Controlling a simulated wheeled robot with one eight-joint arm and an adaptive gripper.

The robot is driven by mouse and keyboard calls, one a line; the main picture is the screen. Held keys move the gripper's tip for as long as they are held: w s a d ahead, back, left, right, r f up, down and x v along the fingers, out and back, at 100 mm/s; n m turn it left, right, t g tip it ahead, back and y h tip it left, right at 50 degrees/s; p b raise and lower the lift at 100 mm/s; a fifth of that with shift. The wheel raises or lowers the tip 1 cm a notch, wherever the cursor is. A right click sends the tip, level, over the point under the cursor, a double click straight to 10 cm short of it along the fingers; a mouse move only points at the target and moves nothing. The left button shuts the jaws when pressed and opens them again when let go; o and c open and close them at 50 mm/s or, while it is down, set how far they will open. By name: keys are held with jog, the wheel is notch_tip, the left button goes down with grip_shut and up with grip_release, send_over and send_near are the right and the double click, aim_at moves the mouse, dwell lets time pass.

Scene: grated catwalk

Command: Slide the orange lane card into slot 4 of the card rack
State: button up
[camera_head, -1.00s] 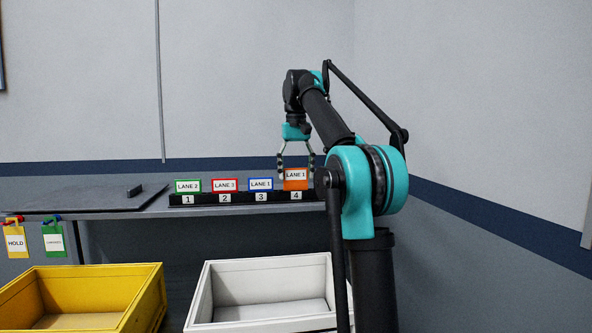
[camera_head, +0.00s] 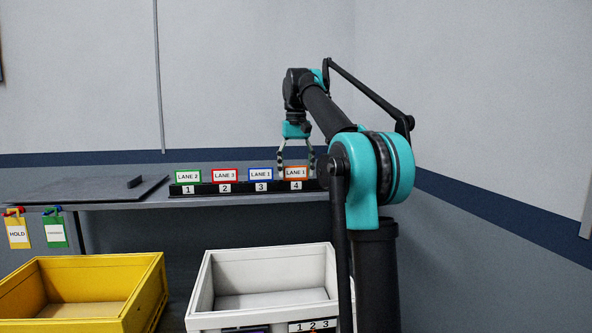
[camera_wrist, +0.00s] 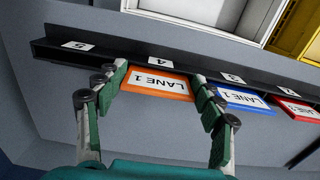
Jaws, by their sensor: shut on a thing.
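The orange-bordered lane card (camera_head: 296,173), reading LANE 1, stands upright in the black card rack (camera_head: 215,191) at the position labelled 4. In the wrist view the card (camera_wrist: 157,83) lies against the rack's edge beside the 4 label. My gripper (camera_head: 296,168) is above the rack with one finger at each side of the card, shut on it. The fingers (camera_wrist: 160,88) also show at both card edges in the wrist view. The card's lower edge is hidden in the rack.
Green (camera_head: 188,176), red (camera_head: 225,175) and blue (camera_head: 261,174) cards stand at positions 1, 2 and 3. Position 5 (camera_wrist: 78,46) is empty in the wrist view. A yellow bin (camera_head: 150,290) and a white bin (camera_head: 205,285) stand in front. A dark mat (camera_head: 80,193) lies left.

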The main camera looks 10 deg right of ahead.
jog(key=o, duration=1.1)
jog(key=shift+o, duration=0.2)
jog(key=shift+o, duration=0.8)
notch_tip(320, 180, up, 8)
jog(key=shift+s, duration=0.1)
